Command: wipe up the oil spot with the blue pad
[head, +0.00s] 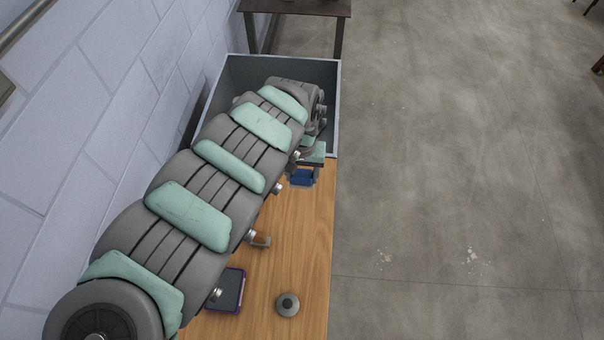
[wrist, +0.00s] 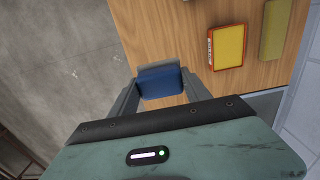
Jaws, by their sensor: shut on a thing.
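The blue pad (head: 302,178) shows just past the end of my arm, near the right edge of the wooden table in the head view. In the wrist view the blue pad (wrist: 161,81) sits between the two grey fingers of my gripper (wrist: 160,88), which is shut on it. I cannot tell whether the pad touches the table or hangs a little above it. I see no oil spot in either view; my arm covers much of the table.
A grey open bin (head: 338,105) stands at the table's far end. A purple-rimmed dark item (head: 229,289) and a round grey item (head: 287,303) lie on the near table (head: 303,250). The wrist view shows an orange-rimmed yellow item (wrist: 229,46) and an olive block (wrist: 275,28).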

